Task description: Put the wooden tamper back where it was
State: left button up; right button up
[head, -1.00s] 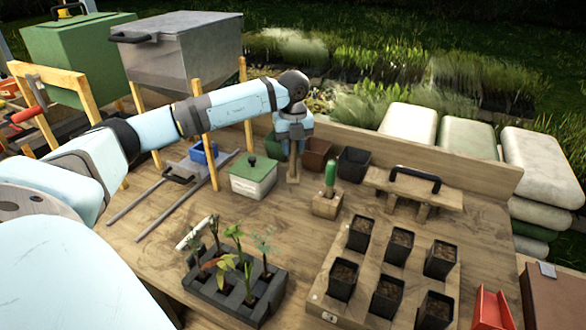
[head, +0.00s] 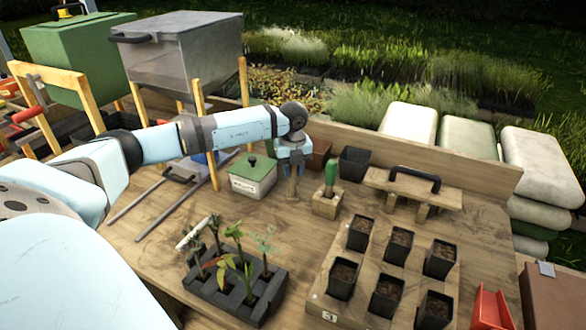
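The wooden tamper (head: 292,184) is upright below my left gripper (head: 294,165), whose fingers are shut on its upper part. Its lower end is at or just above the tabletop, between the white box with the green lid and the wooden block with the green-handled tool. I cannot tell whether it touches the table. My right gripper is out of view.
The green-lidded box (head: 253,176) stands close left of the tamper, the green-handled tool in its block (head: 328,194) close right. Dark pots (head: 353,163) stand behind. A seedling tray (head: 235,290) and a board of soil-filled pots (head: 385,278) are in front.

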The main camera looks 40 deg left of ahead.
pick_arm(q)
jog(key=o, duration=0.5)
jog(key=shift+c, duration=0.2)
jog(key=shift+r, duration=0.45)
notch_tip(320, 180, up, 12)
jog(key=shift+f+b, duration=0.25)
jog(key=shift+b, duration=0.05)
jog(key=shift+r, duration=0.1)
